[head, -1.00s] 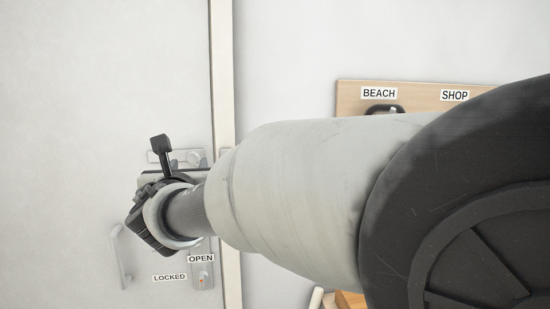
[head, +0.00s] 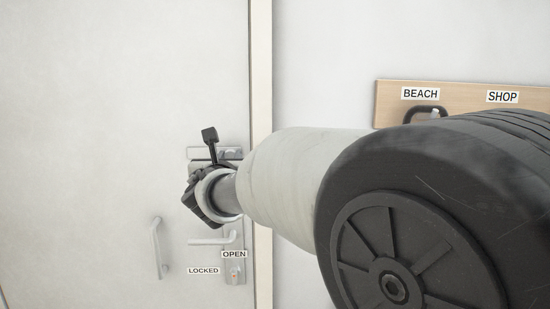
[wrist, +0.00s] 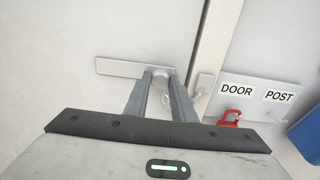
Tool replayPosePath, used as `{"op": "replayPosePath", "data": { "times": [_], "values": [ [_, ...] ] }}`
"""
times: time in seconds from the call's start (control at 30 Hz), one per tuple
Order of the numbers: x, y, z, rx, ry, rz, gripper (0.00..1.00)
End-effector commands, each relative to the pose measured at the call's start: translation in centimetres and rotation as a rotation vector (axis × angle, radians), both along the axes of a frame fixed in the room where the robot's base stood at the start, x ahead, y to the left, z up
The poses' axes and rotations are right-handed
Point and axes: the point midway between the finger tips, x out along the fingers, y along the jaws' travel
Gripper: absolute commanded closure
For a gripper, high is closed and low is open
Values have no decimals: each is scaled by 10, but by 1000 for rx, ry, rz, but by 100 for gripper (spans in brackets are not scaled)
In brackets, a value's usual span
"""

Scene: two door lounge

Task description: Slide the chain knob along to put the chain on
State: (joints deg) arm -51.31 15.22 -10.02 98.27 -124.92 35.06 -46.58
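The metal chain track (wrist: 118,67) is fixed flat on the white door in the wrist view. The round chain knob (wrist: 160,72) shows at the track's right-hand part, towards the door post. A short piece of chain (wrist: 165,98) hangs below it. My gripper (wrist: 160,78) reaches to the knob, with one finger on each side. The gap is about as wide as the knob; whether the fingers touch it is unclear. In the head view my gripper (head: 203,192) is in front of the door, just below the track (head: 228,153), and its fingertips are hidden.
The door post (wrist: 212,50) carries a small metal plate (wrist: 205,83). Right of it are DOOR and POST labels, a red hook (wrist: 231,118) and a blue object (wrist: 306,135). Below the gripper are a lever handle (head: 212,240), a lock plate (head: 235,268) and a pull handle (head: 158,245).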

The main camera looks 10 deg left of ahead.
Motion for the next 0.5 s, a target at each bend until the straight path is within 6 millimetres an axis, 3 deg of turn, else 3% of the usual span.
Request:
{"op": "replayPosePath", "data": {
  "times": [0.17,0.5],
  "values": [
    [-1,3,0,0,0,1,100],
    [-14,56,1,-1,0,2,100]
  ]
}}
